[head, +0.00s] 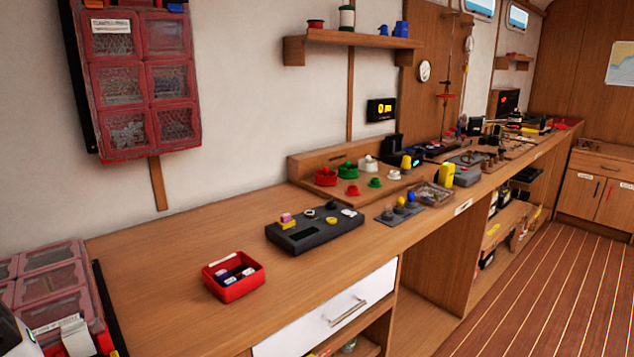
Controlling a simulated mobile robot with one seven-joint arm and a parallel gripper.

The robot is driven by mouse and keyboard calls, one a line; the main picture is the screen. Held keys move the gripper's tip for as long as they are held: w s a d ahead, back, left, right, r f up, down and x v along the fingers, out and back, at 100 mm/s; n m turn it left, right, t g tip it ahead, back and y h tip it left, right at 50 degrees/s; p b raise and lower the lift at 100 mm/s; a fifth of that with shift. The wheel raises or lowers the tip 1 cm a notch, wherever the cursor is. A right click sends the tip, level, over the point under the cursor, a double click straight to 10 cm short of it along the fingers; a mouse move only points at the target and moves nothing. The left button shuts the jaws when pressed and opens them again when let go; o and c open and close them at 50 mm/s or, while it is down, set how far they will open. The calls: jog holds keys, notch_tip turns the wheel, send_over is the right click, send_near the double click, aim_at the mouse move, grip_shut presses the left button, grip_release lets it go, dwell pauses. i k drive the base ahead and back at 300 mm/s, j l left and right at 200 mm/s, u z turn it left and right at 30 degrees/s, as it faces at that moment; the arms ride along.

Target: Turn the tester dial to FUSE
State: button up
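A flat dark grey box (340,233), which looks like the tester, lies on the wooden bench in the middle of the head view. It has a dark window on its front left. Small round parts sit on its top, among them a pale ring-shaped one (309,213) and a dark knob at the back. My gripper is not in view.
A red bin (233,276) with small fuse-like pieces stands left of the box, near the bench's front edge. A grey plate with coloured knobs (400,210) lies to the right. Red drawer cabinets (140,75) occupy the left. Bare bench surface (170,250) lies behind the bin.

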aim_at(331, 205)
jog(key=i+l+z, duration=0.15)
jog(key=z, duration=0.2)
jog(key=i+z, duration=0.25)
jog(key=z, duration=0.15)
jog(key=i, duration=0.5)
